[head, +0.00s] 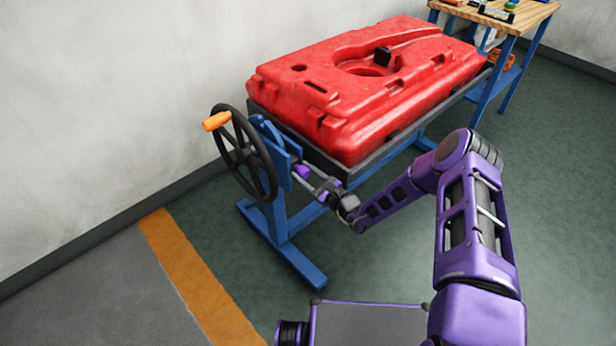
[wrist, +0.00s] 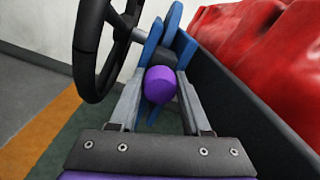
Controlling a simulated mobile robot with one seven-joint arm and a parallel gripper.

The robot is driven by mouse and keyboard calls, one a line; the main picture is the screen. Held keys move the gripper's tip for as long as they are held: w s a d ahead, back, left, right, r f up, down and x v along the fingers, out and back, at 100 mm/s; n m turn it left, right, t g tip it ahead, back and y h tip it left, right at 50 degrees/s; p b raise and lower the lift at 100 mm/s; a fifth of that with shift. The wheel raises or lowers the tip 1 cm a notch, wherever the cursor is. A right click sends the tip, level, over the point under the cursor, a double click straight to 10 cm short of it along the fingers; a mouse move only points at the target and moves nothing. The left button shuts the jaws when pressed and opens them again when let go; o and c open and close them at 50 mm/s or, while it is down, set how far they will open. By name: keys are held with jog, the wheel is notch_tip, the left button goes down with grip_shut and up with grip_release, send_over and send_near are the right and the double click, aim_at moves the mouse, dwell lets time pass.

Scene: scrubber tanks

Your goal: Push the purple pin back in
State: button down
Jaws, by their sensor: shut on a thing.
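The purple pin (head: 303,171) shows as a small purple knob at the side of the blue stand, beside the handwheel. In the wrist view the round purple end of the pin (wrist: 160,85) sits between my two grey fingers. My gripper (head: 306,176) reaches in from the right and is shut on the pin; in the wrist view its fingers (wrist: 159,90) lie on either side of the knob. The pin's shaft is hidden behind its knob, so I cannot tell how deep it sits in the blue plates (wrist: 166,40).
A black handwheel (head: 245,152) with an orange handle (head: 217,121) stands just left of my gripper. The red tank (head: 365,85) lies in a dark tray on the blue stand (head: 282,225). A wooden workbench (head: 508,14) stands at the back right. The floor in front is clear.

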jog(key=shift+w+a+r, duration=0.1)
jog(key=shift+w+a, duration=0.1)
jog(key=shift+a, duration=0.05)
jog(key=shift+c, duration=1.8)
grip_release()
jog(key=shift+d, duration=0.1)
jog(key=p+v, duration=0.1)
jog(key=v, duration=1.6)
jog(key=shift+s+p, duration=0.2)
jog(key=shift+p, duration=0.2)
